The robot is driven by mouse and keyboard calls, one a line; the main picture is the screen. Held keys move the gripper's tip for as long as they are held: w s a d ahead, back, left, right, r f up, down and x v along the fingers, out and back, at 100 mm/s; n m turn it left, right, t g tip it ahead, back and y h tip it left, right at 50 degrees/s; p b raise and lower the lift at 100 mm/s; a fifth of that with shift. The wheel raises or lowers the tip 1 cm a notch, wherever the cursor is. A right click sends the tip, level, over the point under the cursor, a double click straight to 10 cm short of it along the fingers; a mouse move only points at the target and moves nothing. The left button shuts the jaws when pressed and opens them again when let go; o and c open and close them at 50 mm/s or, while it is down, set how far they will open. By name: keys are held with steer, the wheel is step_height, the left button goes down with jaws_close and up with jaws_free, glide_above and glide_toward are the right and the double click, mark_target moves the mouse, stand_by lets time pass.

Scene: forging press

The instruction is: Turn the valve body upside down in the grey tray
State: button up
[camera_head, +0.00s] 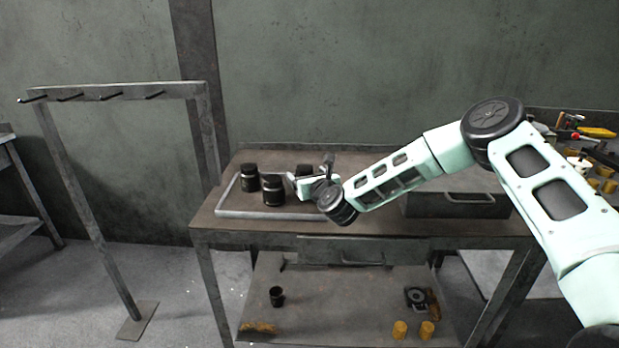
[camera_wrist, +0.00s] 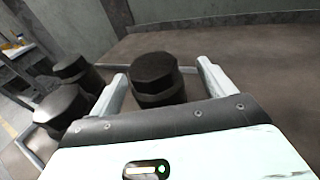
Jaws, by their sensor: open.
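In the wrist view, a dark valve body (camera_wrist: 158,78) with a faceted top stands between the two fingers of my gripper (camera_wrist: 162,70). The fingers are open, one on each side of it; whether either touches it I cannot tell. In the head view this valve body (camera_head: 303,171) is partly hidden by my gripper (camera_head: 311,173), which reaches in from the right. It stands at the right of two similar dark bodies, one at the back left (camera_head: 249,178) and one in front (camera_head: 273,190). The grey tray (camera_head: 265,214) shows as a pale rim around them.
In the wrist view the two other bodies (camera_wrist: 62,108) stand close to the left finger. A dark grey box (camera_head: 455,205) sits on the workbench (camera_head: 225,227) right of my gripper. A rack with hooks (camera_head: 120,90) stands at the left. The wall is behind.

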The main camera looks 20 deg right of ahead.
steer(key=s, duration=0.5)
steer(key=s+d+r, duration=0.1)
steer(key=s, duration=0.5)
steer(key=s+r+b, duration=0.1)
steer(key=s, duration=0.5)
steer(key=shift+s+d+r, duration=0.1)
steer(key=shift+d, duration=0.3)
steer(key=s+a+r+n+g+y+p, duration=0.1)
steer(key=s+a+n+g+y+p, duration=0.15)
steer(key=s+a+n+g, duration=0.7)
steer(key=s+a+n+g+y+p, duration=0.1)
steer(key=s+a+n+y, duration=0.4)
steer(key=n, duration=0.9)
steer(key=s+d+r+n+g+h+p, duration=0.2)
steer(key=s+r+n, duration=0.4)
steer(key=s+n, duration=0.3)
steer(key=s+d+r+n+g+h+p, duration=0.2)
steer(key=s+d+r+n+g+h, duration=0.2)
steer(key=s+n, duration=0.6)
step_height(320, 180, up, 2)
steer(key=s+h, duration=0.2)
steer(key=shift+s+d+h, duration=0.25)
steer(key=shift+s+h, duration=0.1)
steer(key=shift+r, duration=0.1)
